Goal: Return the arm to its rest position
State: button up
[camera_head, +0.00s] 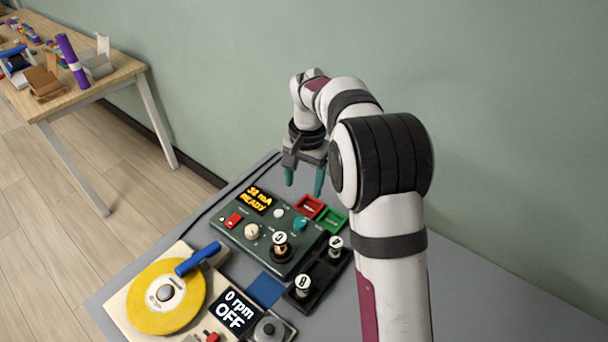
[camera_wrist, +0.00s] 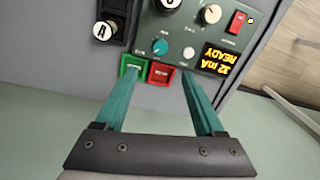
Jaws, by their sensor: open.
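My gripper (camera_head: 304,184) hangs over the far edge of the grey table (camera_head: 480,290), pointing down. Its two green fingers are apart with nothing between them. In the wrist view the open fingers (camera_wrist: 158,98) frame the red tray (camera_wrist: 161,73) and the green tray (camera_wrist: 131,68), which lie beyond and below them. The red and green trays also show in the head view, just below the fingertips. My white arm bends over the right part of the table.
A green device (camera_head: 225,226) reads "32 mA READY"; a knob marked C sits on it. A black holder (camera_head: 318,282) beside it carries knobs A and B. A yellow disc (camera_head: 150,312) and an "OFF" display (camera_head: 233,312) are in front. A wall stands behind; the table's right is bare.

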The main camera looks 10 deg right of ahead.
notch_tip(320, 180, up, 2)
jog(key=shift+r, duration=0.2)
jog(key=s+r, duration=0.5)
jog(key=s, duration=0.6)
jog(key=s+f+n+y, duration=0.1)
jog(key=s+f, duration=0.1)
jog(key=s, duration=2.1)
jog(key=shift+s+f+g, duration=0.3)
jog(key=shift+s+f, duration=0.05)
jog(key=shift+s, duration=0.05)
